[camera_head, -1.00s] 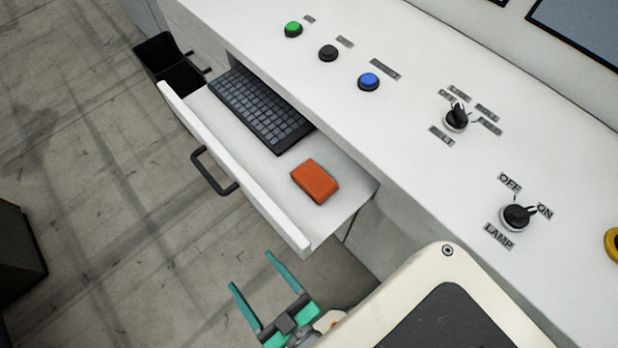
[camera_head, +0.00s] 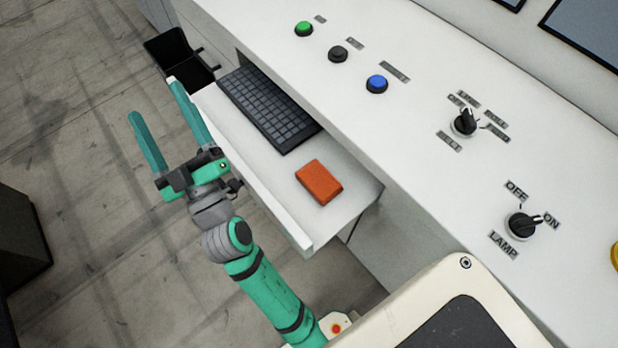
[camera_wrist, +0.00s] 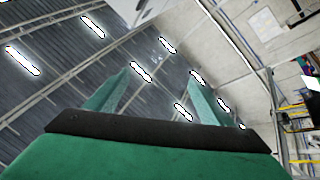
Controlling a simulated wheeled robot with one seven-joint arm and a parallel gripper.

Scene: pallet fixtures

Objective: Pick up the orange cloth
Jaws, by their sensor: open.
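The orange cloth (camera_head: 319,182) is a folded block lying on the right part of an open white drawer (camera_head: 345,205), right of a dark keyboard (camera_head: 268,108). My gripper (camera_head: 160,112) is open and empty, with two green fingers pointing up and left in the head view. It appears at the drawer's front left, apart from the cloth, and it covers the drawer handle. In the wrist view my open gripper (camera_wrist: 160,95) faces the ceiling with its lights; the cloth is not seen there.
Above the drawer is a white console (camera_head: 420,130) with green, black and blue buttons and two knobs (camera_head: 522,224). A black bin (camera_head: 180,60) hangs at the far left end. A dark box (camera_head: 20,250) stands at the left. Floor between is clear.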

